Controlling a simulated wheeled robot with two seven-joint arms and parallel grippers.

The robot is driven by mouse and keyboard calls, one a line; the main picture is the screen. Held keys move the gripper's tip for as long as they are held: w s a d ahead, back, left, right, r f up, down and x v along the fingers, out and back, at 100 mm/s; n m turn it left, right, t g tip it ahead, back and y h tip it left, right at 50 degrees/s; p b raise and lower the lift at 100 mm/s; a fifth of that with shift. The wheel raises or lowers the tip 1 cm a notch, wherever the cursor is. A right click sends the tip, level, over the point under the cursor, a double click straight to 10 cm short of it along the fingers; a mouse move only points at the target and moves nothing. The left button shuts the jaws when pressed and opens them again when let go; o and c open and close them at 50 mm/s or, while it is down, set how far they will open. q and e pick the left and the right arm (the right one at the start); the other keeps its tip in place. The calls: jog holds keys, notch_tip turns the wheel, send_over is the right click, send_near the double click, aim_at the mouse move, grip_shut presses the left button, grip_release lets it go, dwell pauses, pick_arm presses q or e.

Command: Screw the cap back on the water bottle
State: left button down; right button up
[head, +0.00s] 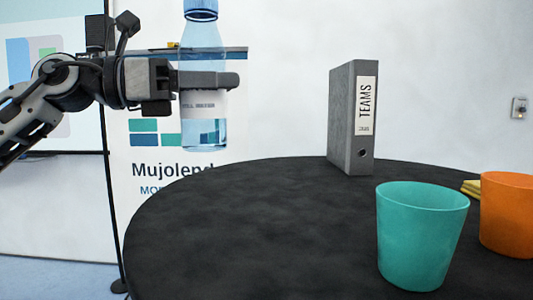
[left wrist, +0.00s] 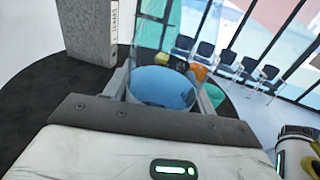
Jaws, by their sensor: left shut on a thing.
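The water bottle (head: 204,120) is clear, pale blue and upright, with a white label band. It is held in the air left of the round table. My left gripper (head: 208,82) is shut across the bottle's middle. In the left wrist view a pale blue part of the bottle (left wrist: 160,88) shows between the fingers. A dark blue piece (head: 201,4) sits at the bottle's neck and is cut by the top edge of the head view, so I cannot tell whether it is the cap. No loose cap is visible. My right gripper is not in the head view.
A black round table (head: 250,220) carries a grey binder (head: 343,115) at the back, a teal cup (head: 420,235) and an orange cup (head: 508,215) at the right. Something yellow (head: 470,188) lies behind the orange cup. The table's left and middle are clear.

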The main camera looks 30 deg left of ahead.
pick_arm(q)
jog(key=w+d+f+p, duration=0.1)
jog(key=w+d+f, duration=0.3)
jog(key=d+f, duration=0.1)
jog(key=shift+w+f+p, duration=0.15)
jog(key=shift+f+p, duration=0.15)
jog(key=shift+f, duration=0.2)
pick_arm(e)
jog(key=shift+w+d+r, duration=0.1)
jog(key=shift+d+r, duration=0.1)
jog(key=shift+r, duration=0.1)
pick_arm(q)
jog(key=f, duration=0.1)
jog(key=f+b, duration=0.1)
jog(key=f, duration=0.2)
jog(key=shift+w+d+b, duration=0.25)
jog(key=shift+d+b, duration=0.05)
jog(key=shift+d, duration=0.1)
jog(key=shift+f, duration=0.2)
jog(key=c, duration=0.5)
grip_release()
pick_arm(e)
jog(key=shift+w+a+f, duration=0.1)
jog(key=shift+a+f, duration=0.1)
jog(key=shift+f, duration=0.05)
